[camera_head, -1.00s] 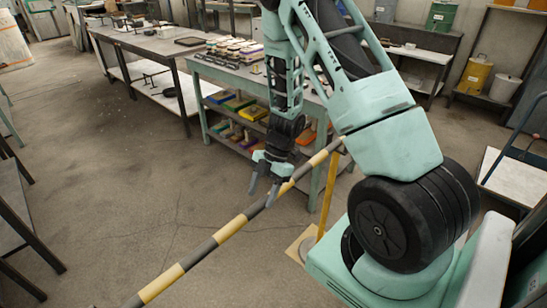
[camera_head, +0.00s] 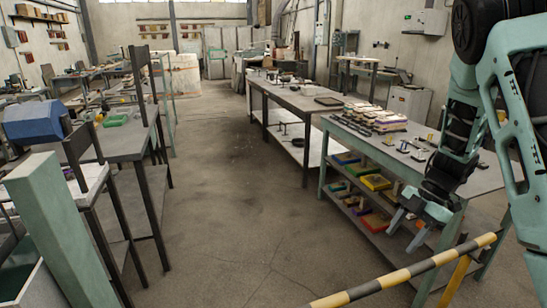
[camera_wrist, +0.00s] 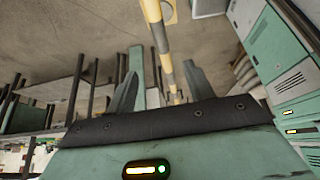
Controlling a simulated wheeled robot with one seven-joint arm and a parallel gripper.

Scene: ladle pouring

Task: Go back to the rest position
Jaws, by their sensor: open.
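My gripper (camera_head: 408,229) hangs at the right of the head view, fingers pointing down and apart, with nothing between them. It is in front of the green workbench with shelves, near the striped barrier bar (camera_head: 405,275). In the wrist view, my gripper (camera_wrist: 160,85) shows two grey-green fingers spread wide and empty. The striped bar (camera_wrist: 158,32) appears beyond and between the fingers. No ladle can be made out in either view.
The green workbench (camera_head: 343,128) holds small items on top and coloured trays below. A long grey table (camera_head: 290,98) stands behind it. Dark-legged tables and a blue object (camera_head: 33,123) are at the left. The middle floor (camera_head: 220,200) is clear.

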